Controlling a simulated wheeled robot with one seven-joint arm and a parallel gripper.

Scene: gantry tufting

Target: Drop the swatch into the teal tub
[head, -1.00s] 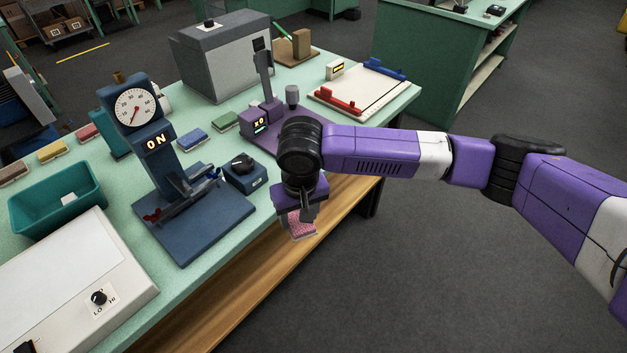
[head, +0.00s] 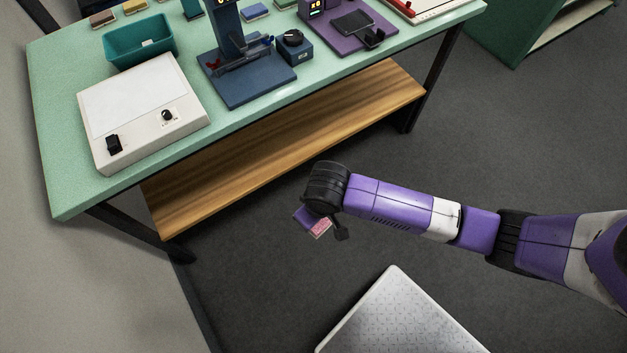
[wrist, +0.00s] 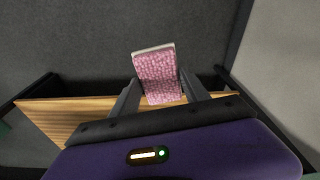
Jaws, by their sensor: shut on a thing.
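The pink swatch (wrist: 158,76) with a pale edge is gripped between the two fingers of my gripper (wrist: 158,88) in the wrist view. In the head view the swatch (head: 320,229) shows as a small pink patch at the end of my gripper (head: 322,222). My gripper is out over the dark floor, in front of the bench and apart from it. The teal tub (head: 112,47) stands on the bench top at the upper left, behind the white light box. A small pale piece (head: 149,42) shows inside the tub.
The green bench (head: 60,160) has a wooden lower shelf (head: 290,135). On it are a white light box (head: 140,115), a blue press-like device (head: 250,85), a blue knob box (head: 293,47) and a purple stand (head: 350,30). Open floor lies in front.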

